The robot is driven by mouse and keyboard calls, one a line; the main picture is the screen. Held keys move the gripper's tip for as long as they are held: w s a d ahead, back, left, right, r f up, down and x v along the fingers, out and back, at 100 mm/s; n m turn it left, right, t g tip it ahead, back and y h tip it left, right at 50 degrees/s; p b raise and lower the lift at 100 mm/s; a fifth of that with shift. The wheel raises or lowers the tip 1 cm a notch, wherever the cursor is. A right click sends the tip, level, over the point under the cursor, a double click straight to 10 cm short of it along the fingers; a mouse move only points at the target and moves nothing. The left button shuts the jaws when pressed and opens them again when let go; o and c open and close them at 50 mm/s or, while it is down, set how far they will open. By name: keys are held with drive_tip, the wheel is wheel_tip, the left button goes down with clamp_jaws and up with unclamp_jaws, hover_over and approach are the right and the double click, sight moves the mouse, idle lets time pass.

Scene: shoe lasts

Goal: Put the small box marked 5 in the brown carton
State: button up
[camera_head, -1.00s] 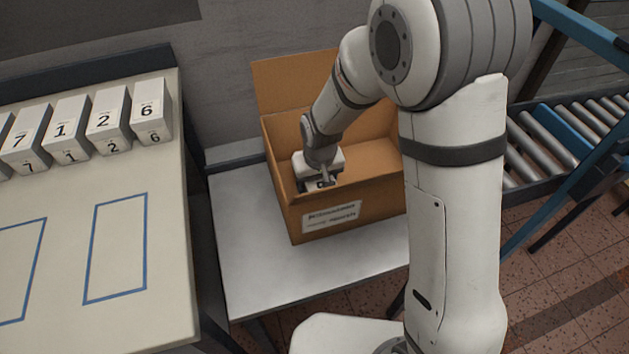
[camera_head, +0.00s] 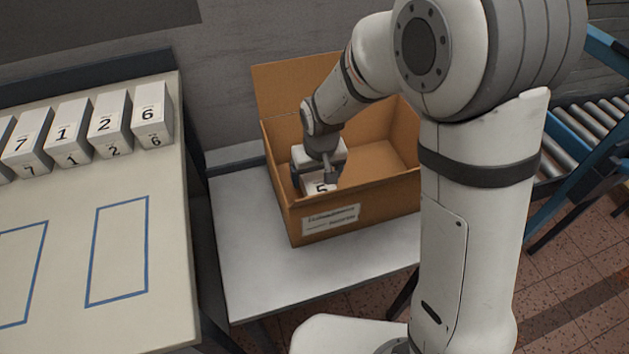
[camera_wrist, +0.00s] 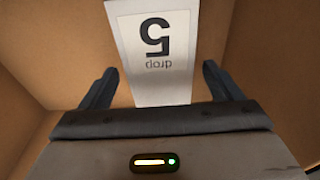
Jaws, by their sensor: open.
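The small box marked 5 (camera_head: 320,188) is inside the brown carton (camera_head: 365,208), near its left end, partly hidden by my gripper in the head view. In the wrist view the box (camera_wrist: 152,45) shows its white label with a 5 and smaller print, upside down. My gripper (camera_head: 316,180) is down inside the carton over the box. In the wrist view its two fingers (camera_wrist: 158,85) are spread, with gaps between each finger and the box. The carton's flap stands up at the back left.
The carton stands on a light table (camera_head: 255,265). At the left, a bench (camera_head: 60,215) carries a row of boxes, including 7, 1, 2 and 6 (camera_head: 152,115), and blue outlined rectangles. A roller conveyor (camera_head: 580,135) is at the right.

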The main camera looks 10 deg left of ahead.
sight(319, 181)
drive_tip(key=r, duration=0.5)
drive_tip(key=s+r, duration=0.1)
drive_tip(key=r, duration=0.1)
drive_tip(key=shift+d+r+p, duration=0.15)
drive_tip(key=shift+d+p, duration=0.1)
drive_tip(key=shift+p, duration=0.15)
